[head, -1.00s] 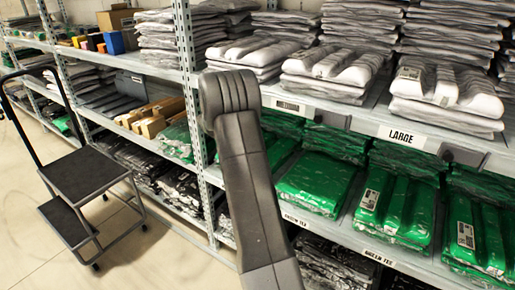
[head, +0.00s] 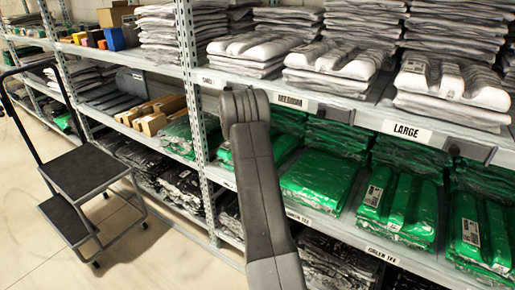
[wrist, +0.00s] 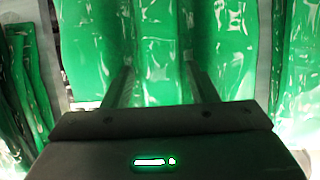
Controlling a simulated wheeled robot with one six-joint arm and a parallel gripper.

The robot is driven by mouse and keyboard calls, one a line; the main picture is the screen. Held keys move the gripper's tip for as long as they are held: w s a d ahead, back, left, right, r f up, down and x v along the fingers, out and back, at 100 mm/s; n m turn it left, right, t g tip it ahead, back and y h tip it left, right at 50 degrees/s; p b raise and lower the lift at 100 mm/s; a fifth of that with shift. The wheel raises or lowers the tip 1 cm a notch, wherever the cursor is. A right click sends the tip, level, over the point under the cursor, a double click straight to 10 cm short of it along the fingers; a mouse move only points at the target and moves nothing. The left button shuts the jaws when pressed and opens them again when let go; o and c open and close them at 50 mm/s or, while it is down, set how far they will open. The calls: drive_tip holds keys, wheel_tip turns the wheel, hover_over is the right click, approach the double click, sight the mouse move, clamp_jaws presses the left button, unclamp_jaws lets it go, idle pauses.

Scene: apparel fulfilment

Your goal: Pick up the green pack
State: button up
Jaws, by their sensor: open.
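Green packs in shiny clear wrap lie on the middle shelf in the head view: one flat pack (head: 318,176), one with folded ridges and a white label (head: 396,205), and another labelled one (head: 480,232) at the right. Several more are stacked behind them. In the wrist view my gripper (wrist: 158,76) is open, its two dark fingers apart and pointing at green packs. A green pack (wrist: 160,35) shows between and beyond the fingers; I cannot tell whether they touch it. The gripper itself is hidden in the head view.
White packs (head: 455,85) are stacked on the shelf above, behind a LARGE label (head: 407,132). Dark packs (head: 335,262) lie on the shelf below. A metal upright (head: 199,130) stands left of my arm. A black step trolley (head: 85,172) stands on the floor at left.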

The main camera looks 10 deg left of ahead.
drive_tip(key=shift+c, duration=0.2)
drive_tip(key=c, duration=0.8)
drive_tip(key=shift+r, duration=0.25)
